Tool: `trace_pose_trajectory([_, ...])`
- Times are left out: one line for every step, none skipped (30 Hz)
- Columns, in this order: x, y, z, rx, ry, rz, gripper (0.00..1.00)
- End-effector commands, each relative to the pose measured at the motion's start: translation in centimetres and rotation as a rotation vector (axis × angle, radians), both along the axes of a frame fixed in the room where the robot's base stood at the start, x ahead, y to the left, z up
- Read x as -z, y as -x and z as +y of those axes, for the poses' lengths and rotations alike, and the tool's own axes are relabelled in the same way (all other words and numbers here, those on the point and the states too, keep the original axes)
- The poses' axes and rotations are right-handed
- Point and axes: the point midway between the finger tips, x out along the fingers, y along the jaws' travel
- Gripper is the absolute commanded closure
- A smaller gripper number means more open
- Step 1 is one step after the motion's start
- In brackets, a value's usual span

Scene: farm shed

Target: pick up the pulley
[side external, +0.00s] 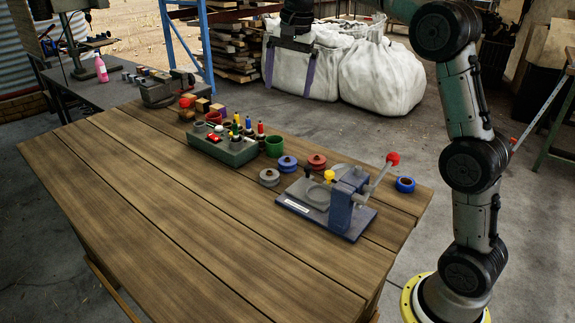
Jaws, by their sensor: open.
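Three small grooved wheels that look like pulleys lie on the wooden table: a grey one (269,178), a blue one (287,164) and a red one (317,162). They sit close together between the green-grey tray and the lever press. I cannot tell which one the task names. My gripper (288,88) hangs at the top of the view, pointing down, with its two fingers wide apart and nothing between them. It appears well above the table, with white sacks behind it. My arm rises at the right and leaves the picture at the top.
A lever press (350,215) with a red knob stands right of the wheels. A blue tape roll (405,184) lies beyond it. A green cup (275,147) and a filled tray (240,156) stand left of them. The table's (180,230) front left is clear.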

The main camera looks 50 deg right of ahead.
Motion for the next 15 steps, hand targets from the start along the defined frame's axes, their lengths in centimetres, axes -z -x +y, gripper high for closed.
trace_pose_trajectory([1.8, -1.7, -1.2, 0.028, -0.008, 0.029, 0.0])
trace_pose_trajectory([2.7, -2.5, -1.8, 0.039, -0.011, 0.041, 0.0])
trace_pose_trajectory([3.9, -3.5, -2.5, 0.051, -0.015, 0.056, 0.0])
trace_pose_trajectory([4.9, -4.1, -3.1, 0.057, -0.018, 0.068, 0.0])
trace_pose_trajectory([5.8, -4.7, -3.6, 0.064, -0.02, 0.078, 0.0])
trace_pose_trajectory([7.1, -5.3, -4.2, 0.072, -0.024, 0.094, 0.0])
trace_pose_trajectory([8.0, -5.6, -4.6, 0.077, -0.027, 0.104, 0.0])
trace_pose_trajectory([8.9, -5.8, -5.0, 0.082, -0.03, 0.117, 0.0])
trace_pose_trajectory([9.9, -6.0, -5.3, 0.088, -0.034, 0.133, 0.0])
trace_pose_trajectory([10.6, -6.1, -5.6, 0.091, -0.037, 0.146, 0.0])
trace_pose_trajectory([11.3, -6.1, -5.8, 0.095, -0.04, 0.157, 0.0])
trace_pose_trajectory([11.9, -6.1, -6.0, 0.099, -0.043, 0.168, 0.0])
trace_pose_trajectory([12.3, -6.0, -6.1, 0.101, -0.045, 0.173, 0.0])
trace_pose_trajectory([12.7, -6.0, -6.2, 0.103, -0.046, 0.178, 0.0])
trace_pose_trajectory([13.1, -6.0, -6.3, 0.105, -0.047, 0.183, 0.0])
